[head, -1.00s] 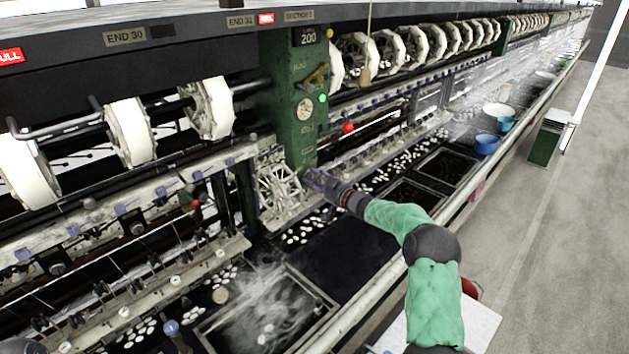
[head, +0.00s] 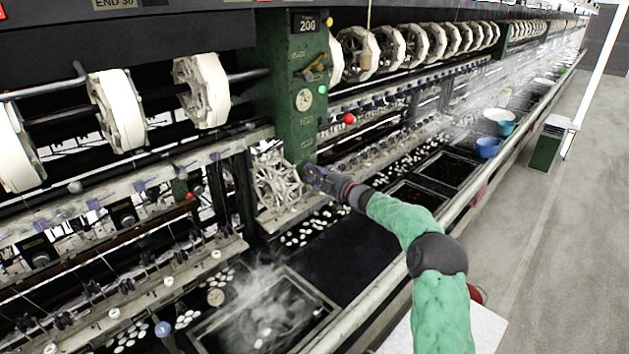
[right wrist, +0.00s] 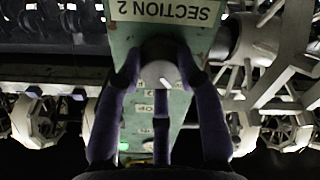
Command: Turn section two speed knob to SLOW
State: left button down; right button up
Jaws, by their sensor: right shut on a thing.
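In the right wrist view a round grey knob (right wrist: 161,76) with a white pointer line sits on the green panel (right wrist: 127,37), under an upside-down "SECTION 2" label (right wrist: 164,11). My right gripper (right wrist: 160,72) is shut on the knob, with fingers on both sides and a third finger below. The pointer slants down to the right in this view. Small lettering beside the knob is partly covered and hard to read. In the head view my right gripper (head: 311,176) is at the lower part of the green post (head: 284,95), hiding the knob. My left gripper is out of view.
A pale spoked reel (head: 276,184) stands just left of my gripper. A red ball (head: 349,119) sticks out at the right of the post. Steaming basins (head: 265,318) lie below, with blue bowls (head: 488,147) farther along.

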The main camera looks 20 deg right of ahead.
jog(key=shift+f+n+b, duration=0.1)
jog(key=shift+n+b, duration=0.35)
jog(key=shift+n, duration=0.35)
jog(key=o, duration=0.9)
jog(key=shift+o, duration=1.2)
jog(key=shift+w, duration=0.3)
jog(key=shift+s, duration=0.2)
jog(key=v, duration=1.1)
jog(key=shift+s+d, duration=0.15)
jog(key=shift+s, duration=0.15)
jog(key=shift+f, duration=0.15)
